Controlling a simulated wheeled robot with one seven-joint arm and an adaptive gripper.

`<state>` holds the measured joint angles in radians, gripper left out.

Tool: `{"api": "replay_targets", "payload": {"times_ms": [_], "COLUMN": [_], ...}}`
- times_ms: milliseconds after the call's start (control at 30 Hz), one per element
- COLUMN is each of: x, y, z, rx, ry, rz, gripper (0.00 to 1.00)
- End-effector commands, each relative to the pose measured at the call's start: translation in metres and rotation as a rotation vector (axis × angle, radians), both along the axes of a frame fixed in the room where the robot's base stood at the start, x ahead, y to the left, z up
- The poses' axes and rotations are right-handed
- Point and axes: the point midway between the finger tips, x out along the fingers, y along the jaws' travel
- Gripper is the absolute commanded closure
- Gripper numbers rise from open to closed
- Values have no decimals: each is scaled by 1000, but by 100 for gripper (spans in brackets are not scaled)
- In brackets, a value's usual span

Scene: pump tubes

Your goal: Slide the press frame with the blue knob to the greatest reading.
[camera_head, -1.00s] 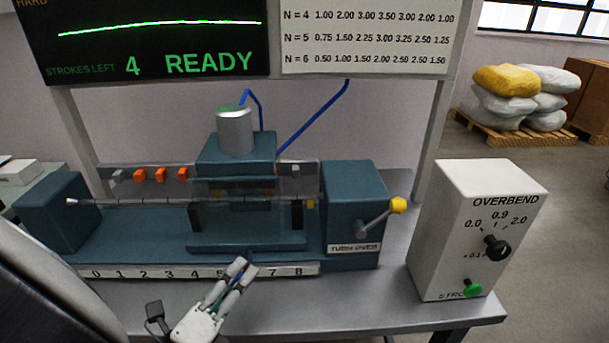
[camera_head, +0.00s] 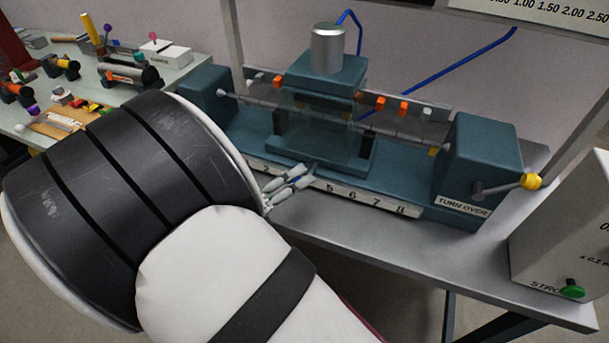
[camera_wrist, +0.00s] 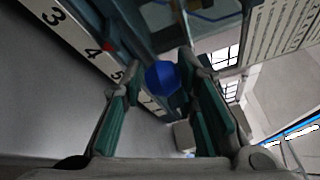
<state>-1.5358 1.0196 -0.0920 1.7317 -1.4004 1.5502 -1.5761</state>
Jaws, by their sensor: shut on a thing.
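The teal press frame (camera_head: 325,135) with a grey cylinder on top stands upright on the long bed, left of the middle of its travel. The blue knob (camera_wrist: 162,78) is between my fingers in the wrist view; my gripper (camera_wrist: 150,85) is shut on it. In the head view my gripper (camera_head: 308,175) is at the frame's front foot and hides the knob. The number scale (camera_head: 378,200) runs along the bed's front, with 5 to 8 readable right of my gripper. A red mark (camera_wrist: 107,47) is near the 4.
The turn-over box (camera_head: 480,160) with a yellow-knobbed lever (camera_head: 531,181) closes the bed's right end; a teal block (camera_head: 208,90) stands at the left end. Bare bed lies on both sides of the frame. A white box (camera_head: 575,245) with a green button stands at right. The display screen is out of view.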

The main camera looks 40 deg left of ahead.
Motion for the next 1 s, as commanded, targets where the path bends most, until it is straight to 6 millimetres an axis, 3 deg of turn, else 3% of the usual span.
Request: {"api": "replay_targets", "payload": {"times_ms": [67, 100, 167, 633, 833, 967, 1000], "x": [4, 4, 4, 2, 3, 4, 4], "y": [0, 0, 0, 0, 0, 0, 0], "z": [8, 8, 8, 10, 44, 71, 78], "rx": [7, 8, 8, 3, 9, 12, 11], "ry": [-20, -20, -19, -10, -16, -21, -22], "rz": [-4, -4, -4, -3, -5, -4, -5], "gripper": [100, 70, 57, 55, 55, 34, 41]}}
